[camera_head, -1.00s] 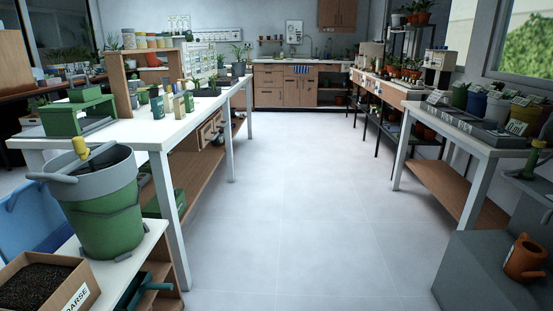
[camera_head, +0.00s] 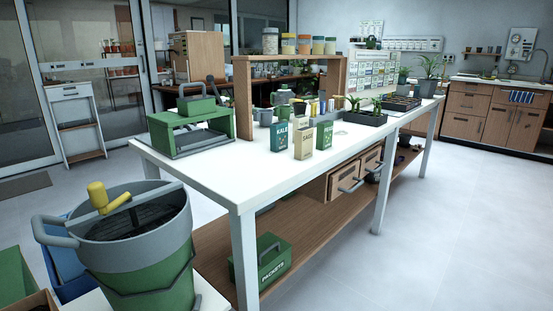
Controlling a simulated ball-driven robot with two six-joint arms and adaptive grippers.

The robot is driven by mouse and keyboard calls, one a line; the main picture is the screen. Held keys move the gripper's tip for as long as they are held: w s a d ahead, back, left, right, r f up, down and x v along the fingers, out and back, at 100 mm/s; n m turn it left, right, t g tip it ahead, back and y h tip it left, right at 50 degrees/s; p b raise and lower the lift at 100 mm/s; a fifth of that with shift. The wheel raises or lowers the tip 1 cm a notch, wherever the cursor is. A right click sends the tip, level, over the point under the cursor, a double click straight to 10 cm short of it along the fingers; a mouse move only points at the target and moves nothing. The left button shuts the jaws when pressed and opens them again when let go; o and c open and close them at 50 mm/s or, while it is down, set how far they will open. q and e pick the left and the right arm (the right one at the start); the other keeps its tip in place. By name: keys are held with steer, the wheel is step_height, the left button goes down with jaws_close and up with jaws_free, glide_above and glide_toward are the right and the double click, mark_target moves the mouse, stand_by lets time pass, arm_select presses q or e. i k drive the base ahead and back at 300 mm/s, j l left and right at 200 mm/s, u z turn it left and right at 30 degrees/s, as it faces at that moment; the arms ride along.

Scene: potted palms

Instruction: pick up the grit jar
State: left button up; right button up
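Several jars with differently coloured contents stand in a row on top of the wooden shelf (camera_head: 243,98) on the white table (camera_head: 222,184). They include a pale-topped jar (camera_head: 270,41) at the left end and an orange-yellow jar (camera_head: 304,44) in the middle. Their labels are too small to read, so I cannot tell which one, if any, is the grit jar. Neither of my grippers is in view.
A green and grey bucket (camera_head: 150,262) with a yellow-handled crank stands at the near left. Seed packets (camera_head: 304,139), a green stand (camera_head: 190,138) and potted seedlings (camera_head: 364,118) are on the table. Open floor (camera_head: 440,220) lies to the right.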

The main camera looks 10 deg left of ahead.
mark_target(271, 40)
steer(key=i+l+u, duration=0.4)
steer(key=l, duration=0.25)
steer(key=i+l+u, duration=0.2)
steer(key=l+u, duration=0.2)
steer(key=l, duration=0.25)
